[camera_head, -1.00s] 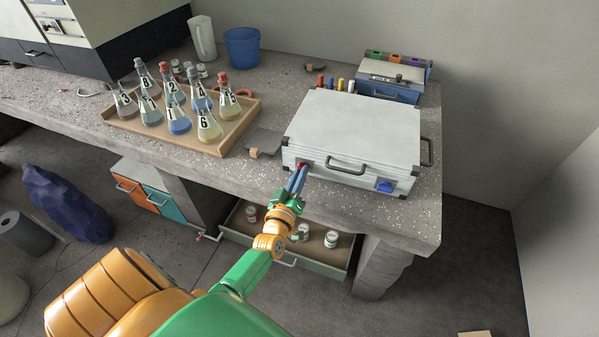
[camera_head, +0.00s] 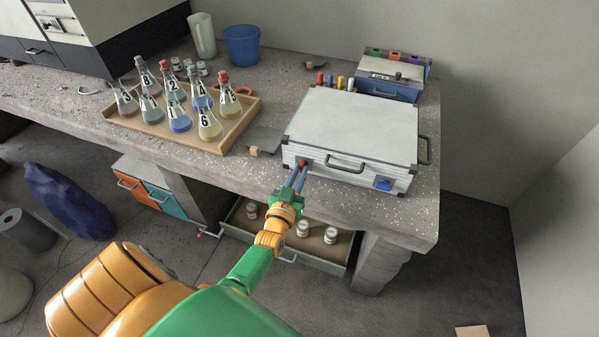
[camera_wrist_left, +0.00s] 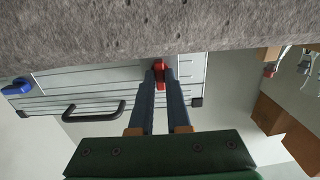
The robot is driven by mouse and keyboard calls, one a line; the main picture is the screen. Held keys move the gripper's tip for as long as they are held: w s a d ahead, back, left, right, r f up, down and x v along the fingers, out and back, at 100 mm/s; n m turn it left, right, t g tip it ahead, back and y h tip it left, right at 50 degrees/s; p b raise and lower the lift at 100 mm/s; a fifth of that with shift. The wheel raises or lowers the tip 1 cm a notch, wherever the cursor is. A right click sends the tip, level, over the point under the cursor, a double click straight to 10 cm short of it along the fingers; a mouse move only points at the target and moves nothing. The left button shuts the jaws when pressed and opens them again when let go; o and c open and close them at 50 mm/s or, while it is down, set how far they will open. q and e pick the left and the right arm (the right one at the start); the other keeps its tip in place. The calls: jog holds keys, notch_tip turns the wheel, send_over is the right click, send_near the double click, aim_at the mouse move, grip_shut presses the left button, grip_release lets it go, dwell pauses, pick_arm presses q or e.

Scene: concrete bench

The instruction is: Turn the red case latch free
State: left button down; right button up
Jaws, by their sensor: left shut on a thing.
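The closed silver case (camera_head: 352,125) lies on the concrete bench, with its dark handle and latches on the front face. The small red latch (camera_head: 304,163) is on the left part of that face, mostly hidden by my fingertips. My left gripper (camera_head: 302,167) reaches up to it from below and is shut on it. In the left wrist view the red latch (camera_wrist_left: 159,72) sits between the two blue fingertips (camera_wrist_left: 159,80). A blue latch (camera_head: 383,184) is at the right of the front face and also shows in the wrist view (camera_wrist_left: 17,87). My right gripper is not in view.
A wooden tray (camera_head: 247,122) of numbered flasks stands left of the case. A blue toolbox (camera_head: 390,85) and coloured markers (camera_head: 335,81) are behind it. An open drawer (camera_head: 318,257) with jars lies below the bench edge, near my left arm.

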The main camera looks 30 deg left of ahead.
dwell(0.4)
pick_arm(q)
jog(key=c, duration=0.9)
grip_release()
jog(key=p+v, duration=0.1)
jog(key=v, duration=0.6)
